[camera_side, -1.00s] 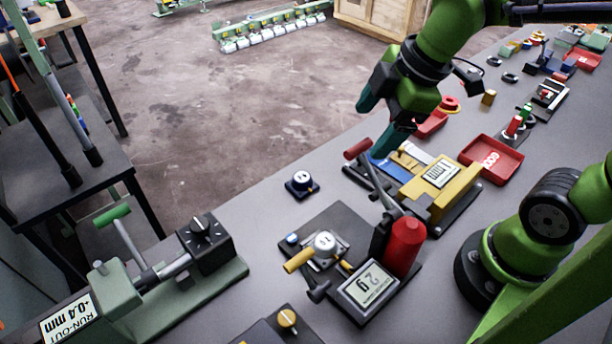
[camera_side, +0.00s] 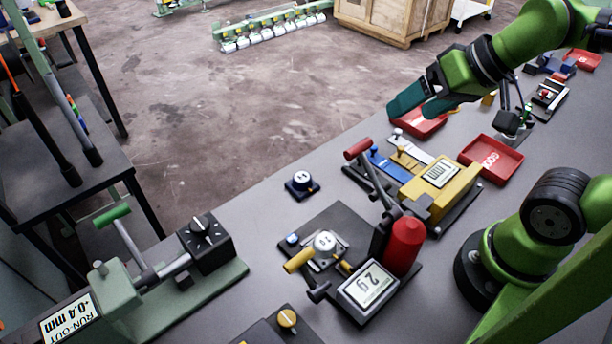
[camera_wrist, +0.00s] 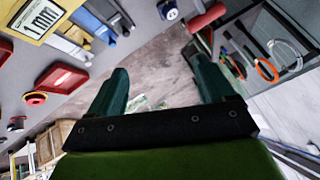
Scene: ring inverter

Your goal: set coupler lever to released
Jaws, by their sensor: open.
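No part carries a readable coupler label, so I cannot tell which lever is the coupler lever. A lever with a red grip (camera_side: 357,149) rises, tilted, beside a red cylinder (camera_side: 405,246) and a small display reading about 2 g. A lever with a green grip (camera_side: 112,215) stands on the green run-out fixture (camera_side: 185,304) at left. A short yellow handle (camera_side: 298,262) sticks out beside a round dial. My gripper (camera_side: 411,108) is open and empty, raised beyond the yellow gauge block (camera_side: 447,197). In the wrist view my gripper (camera_wrist: 162,72) has widely spaced fingers with nothing between them.
Red trays (camera_side: 491,158) lie right of the yellow block. A blue-based knob (camera_side: 302,183) sits alone near the bench's far edge. A black knob box (camera_side: 205,243) is on the green fixture. Bare bench lies around the blue-based knob. A wooden crate (camera_side: 392,20) stands on the floor behind.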

